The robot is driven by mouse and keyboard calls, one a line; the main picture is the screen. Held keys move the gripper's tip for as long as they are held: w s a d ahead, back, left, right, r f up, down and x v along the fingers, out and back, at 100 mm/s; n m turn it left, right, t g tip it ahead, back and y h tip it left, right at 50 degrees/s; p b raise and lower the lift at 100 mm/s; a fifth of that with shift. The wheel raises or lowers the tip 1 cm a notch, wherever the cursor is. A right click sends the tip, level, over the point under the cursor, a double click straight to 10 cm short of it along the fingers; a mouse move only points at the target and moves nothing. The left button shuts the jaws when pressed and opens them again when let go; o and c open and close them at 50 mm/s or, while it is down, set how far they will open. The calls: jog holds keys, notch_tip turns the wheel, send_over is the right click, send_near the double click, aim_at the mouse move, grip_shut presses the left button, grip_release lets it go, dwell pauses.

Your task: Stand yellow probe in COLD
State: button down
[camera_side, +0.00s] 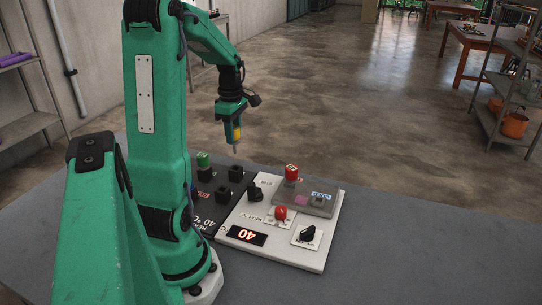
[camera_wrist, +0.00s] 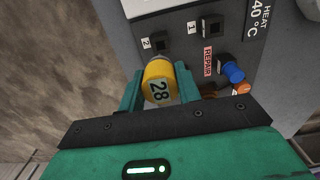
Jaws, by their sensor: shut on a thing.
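My gripper (camera_side: 232,116) is shut on the yellow probe (camera_side: 237,131) and holds it in the air, above and behind the panel. The probe hangs roughly upright, its thin grey tip pointing down. In the wrist view the yellow probe (camera_wrist: 158,83) shows its round end, marked 28, between the fingers (camera_wrist: 158,90). A grey block (camera_side: 310,205) on the right of the white board bears a small blue-lettered label, too small to read surely, and a small dark socket. I cannot confirm which place is marked COLD.
The dark HEAT 40 °C block (camera_wrist: 185,12) has black sockets numbered 1 and 2. Blue (camera_wrist: 232,72) and orange pegs stand beside REPAIR. The white board (camera_side: 280,248) carries a red knob (camera_side: 281,213), black switches and a display reading 40. Green (camera_side: 203,159) and red (camera_side: 291,171) cylinders stand up.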

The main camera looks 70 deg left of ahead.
jog(key=w+d+r+m, duration=0.1)
jog(key=w+d+m, duration=0.2)
jog(key=w+d, duration=0.8)
jog(key=r+m, duration=0.1)
jog(key=m, duration=0.2)
send_over(318, 207)
jog(key=w+a, duration=0.1)
jog(key=shift+a, duration=0.2)
jog(key=shift+f, duration=0.1)
notch_tip(318, 207, down, 7)
jog(key=shift+r, duration=0.2)
jog(key=shift+f, duration=2.1)
dwell(0.7)
jog(key=c, duration=0.9)
grip_release()
jog(key=shift+r, duration=0.15)
